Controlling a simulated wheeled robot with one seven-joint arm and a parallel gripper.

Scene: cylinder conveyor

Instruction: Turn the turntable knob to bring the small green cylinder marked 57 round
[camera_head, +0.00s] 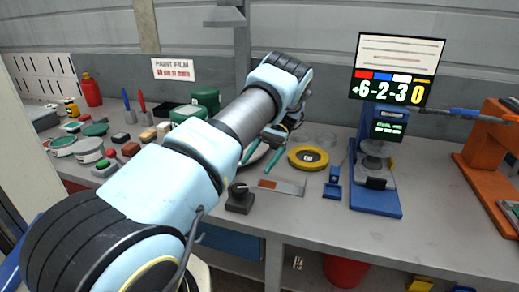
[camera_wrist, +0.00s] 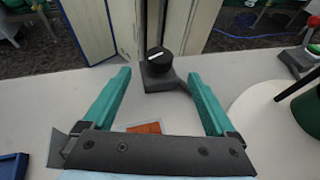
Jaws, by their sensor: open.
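The turntable knob (camera_wrist: 157,56) is black with a white line on top and stands on a dark grey base. In the head view the knob (camera_head: 238,188) is near the bench's front edge. My gripper (camera_wrist: 160,76) is open, its teal fingers apart and empty, pointing toward the knob; the knob shows between and beyond the fingertips. In the head view my gripper (camera_head: 257,166) is above the bench, behind the knob. The pale turntable disc (camera_wrist: 249,112) is at the right, largely hidden by my arm in the head view. I cannot make out a cylinder marked 57.
A dark green object (camera_wrist: 309,112) is cut off at the wrist view's right edge. A yellow ring (camera_head: 296,163), a blue-based stand (camera_head: 375,200) and a display screen (camera_head: 394,72) are to the right. Tins and jars (camera_head: 90,150) crowd the left.

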